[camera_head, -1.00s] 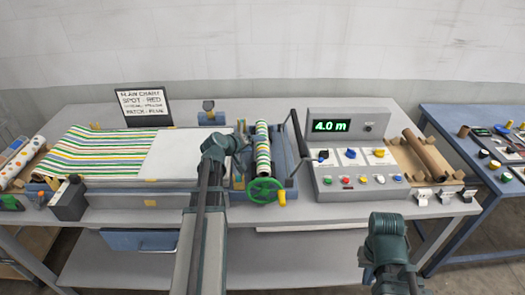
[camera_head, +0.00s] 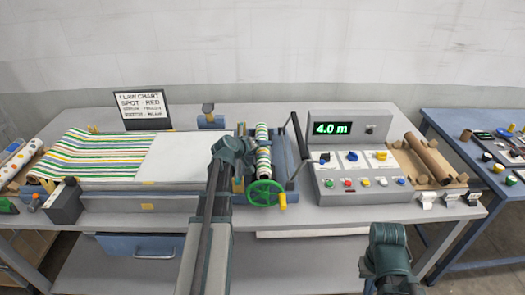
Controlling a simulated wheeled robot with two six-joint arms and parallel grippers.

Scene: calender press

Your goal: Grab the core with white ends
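A brown cardboard core (camera_head: 427,158) lies slanted on a tan rack (camera_head: 455,179) at the right end of the grey bench. I cannot make out white ends on it at this size. My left gripper (camera_head: 239,158) is over the middle of the bench, beside the striped roll of the press and far left of the core. Its fingers are hidden behind its wrist. My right gripper (camera_head: 372,277) is low in front of the bench, below and left of the rack. Its fingers are too hidden to judge, and I see nothing held.
The press has a striped roll (camera_head: 263,150), a green handwheel (camera_head: 265,193) and a dark lever (camera_head: 297,135). The control box (camera_head: 345,185) and its 4.0 m display stand left of the rack. A blue table (camera_head: 470,150) stands right.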

